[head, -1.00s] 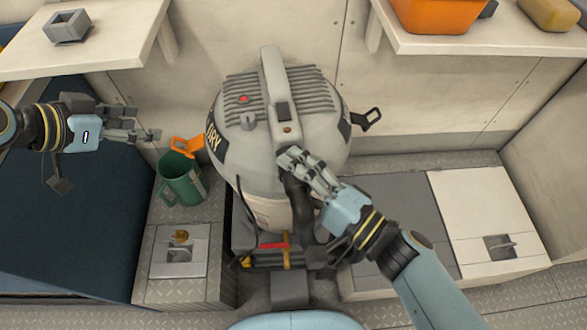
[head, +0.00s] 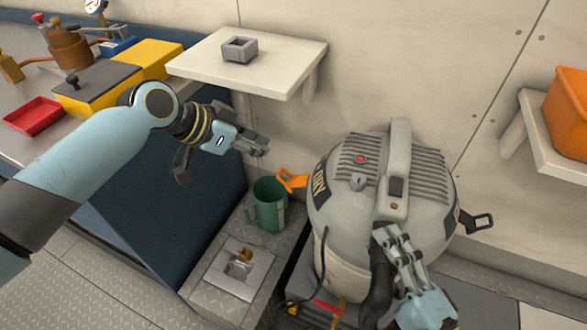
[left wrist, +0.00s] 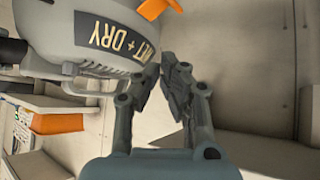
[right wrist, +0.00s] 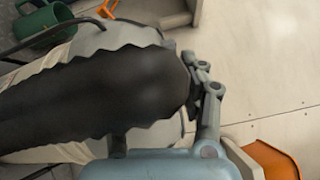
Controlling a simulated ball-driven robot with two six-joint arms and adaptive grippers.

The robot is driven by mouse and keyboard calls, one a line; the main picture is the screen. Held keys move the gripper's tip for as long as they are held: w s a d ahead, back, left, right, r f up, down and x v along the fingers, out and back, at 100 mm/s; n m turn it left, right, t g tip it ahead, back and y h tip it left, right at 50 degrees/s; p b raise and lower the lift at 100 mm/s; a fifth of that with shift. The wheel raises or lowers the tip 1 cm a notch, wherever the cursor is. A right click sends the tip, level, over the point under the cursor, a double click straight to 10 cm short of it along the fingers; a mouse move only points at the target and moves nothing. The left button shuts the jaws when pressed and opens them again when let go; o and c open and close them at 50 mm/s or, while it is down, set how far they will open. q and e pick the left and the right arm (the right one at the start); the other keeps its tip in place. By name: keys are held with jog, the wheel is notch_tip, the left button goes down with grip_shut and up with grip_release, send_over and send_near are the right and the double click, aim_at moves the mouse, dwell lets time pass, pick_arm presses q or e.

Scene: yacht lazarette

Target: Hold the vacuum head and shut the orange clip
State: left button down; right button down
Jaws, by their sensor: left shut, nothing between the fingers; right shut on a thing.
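The grey vacuum head (head: 335,215) sits on the drum, its label side turned left. The orange clip (head: 292,181) sticks out from its left side, swung open. It also shows at the top of the left wrist view (left wrist: 160,8) and of the right wrist view (right wrist: 107,8). My left gripper (head: 263,147) is shut and empty, above and left of the clip, apart from it; its fingertips meet in the left wrist view (left wrist: 167,65). My right gripper (head: 385,240) is at the vacuum's front, shut on the black hose (right wrist: 100,100), which hides one finger.
A green mug (head: 268,208) stands just below the clip. A shelf (head: 205,58) with a small grey block (head: 240,48) is above my left gripper. A black latch (head: 480,222) sticks out at the vacuum's right. An orange bin (head: 568,115) is on the right shelf.

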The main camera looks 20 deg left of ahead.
jog(key=shift+f, duration=0.1)
jog(key=shift+s, duration=0.1)
pick_arm(q)
jog(key=n+y, duration=0.1)
jog(key=n, duration=0.1)
jog(key=s+r+n+t+y, duration=0.1)
jog(key=n, duration=0.2)
jog(key=s+r+n+t+y, duration=0.1)
jog(key=n+y, duration=0.1)
jog(key=n, duration=0.1)
jog(key=shift+s+a+r, duration=0.1)
jog(key=shift+s+a, duration=0.05)
jog(key=shift+a, duration=0.2)
